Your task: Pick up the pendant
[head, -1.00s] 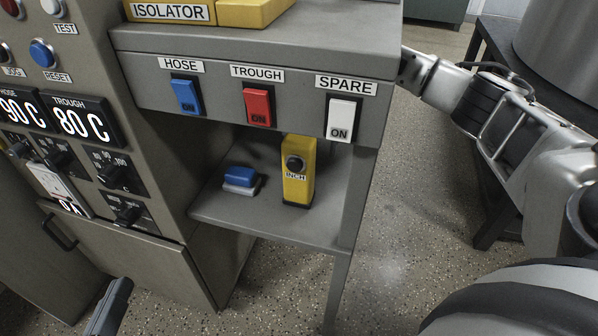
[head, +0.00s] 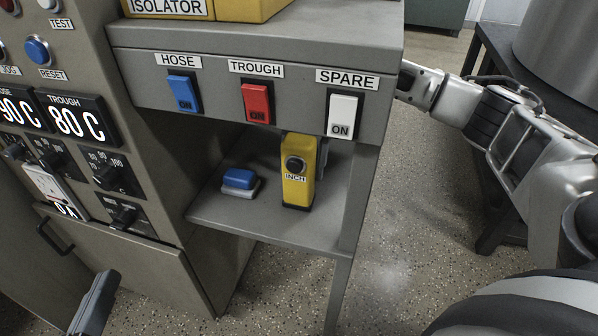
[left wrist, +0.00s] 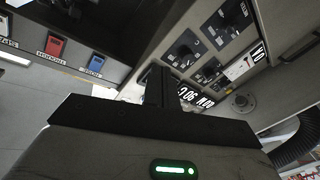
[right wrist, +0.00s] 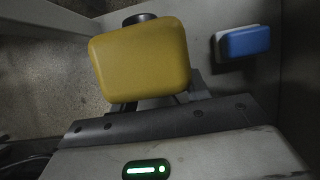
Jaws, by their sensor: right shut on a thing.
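The yellow pendant (head: 298,176), with a black button and the label INCH, stands upright on the grey shelf (head: 265,228) under the switch box. In the right wrist view the pendant's yellow top (right wrist: 140,60) fills the space between the fingers. My right gripper (right wrist: 158,101) is shut on it. In the head view the right hand is mostly hidden behind the switch box and its leg. My left gripper (head: 98,298) is low at the left, empty, in front of the cabinet. In the left wrist view its fingers (left wrist: 160,88) look closed together.
A blue-topped block (head: 238,180) lies on the shelf left of the pendant; it also shows in the right wrist view (right wrist: 245,42). The switch box (head: 225,110) overhangs the shelf. A table leg (head: 362,195) stands at the shelf's right. Open floor lies beyond it.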

